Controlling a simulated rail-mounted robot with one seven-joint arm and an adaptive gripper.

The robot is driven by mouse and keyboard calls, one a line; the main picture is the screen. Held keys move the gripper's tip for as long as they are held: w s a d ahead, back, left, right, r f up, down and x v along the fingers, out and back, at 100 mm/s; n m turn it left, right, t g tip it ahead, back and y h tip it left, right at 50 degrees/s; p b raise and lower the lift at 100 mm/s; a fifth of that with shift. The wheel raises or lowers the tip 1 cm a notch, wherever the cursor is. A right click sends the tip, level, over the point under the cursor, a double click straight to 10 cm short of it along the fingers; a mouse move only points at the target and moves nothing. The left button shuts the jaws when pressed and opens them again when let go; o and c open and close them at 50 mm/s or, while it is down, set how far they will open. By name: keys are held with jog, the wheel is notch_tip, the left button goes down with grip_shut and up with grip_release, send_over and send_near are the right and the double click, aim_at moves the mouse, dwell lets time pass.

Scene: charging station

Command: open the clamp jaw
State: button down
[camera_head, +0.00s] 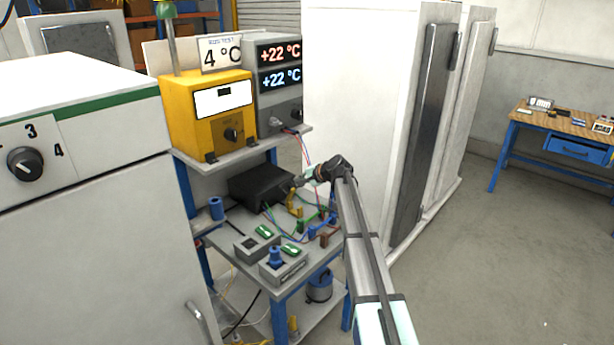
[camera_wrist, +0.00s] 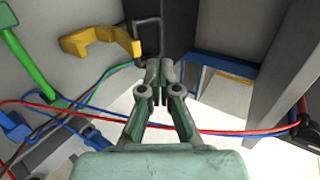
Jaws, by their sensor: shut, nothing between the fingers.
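Several coloured clamp-like pieces stand on the bench; I cannot tell which one is the clamp jaw. A yellow one (camera_head: 293,206) is close to my gripper (camera_head: 300,182). In the wrist view the yellow piece (camera_wrist: 102,40) has an open hook shape and lies left of my gripper (camera_wrist: 160,66), apart from it. A green piece (camera_wrist: 28,58) is further left, and a blue one (camera_wrist: 14,127) is at the left edge. My gripper's fingertips are together with nothing between them. A dark box (camera_head: 262,187) stands beside the gripper in the head view.
Red and blue cables (camera_wrist: 240,133) cross below and behind my fingers in the wrist view. A yellow unit (camera_head: 207,140) stands on the shelf above. A white cabinet (camera_head: 362,120) stands close on the right.

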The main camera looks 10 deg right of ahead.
jog(key=p+x, duration=0.2)
jog(key=x, duration=0.5)
jog(key=shift+w+f, duration=0.1)
jog(key=shift+w, duration=0.1)
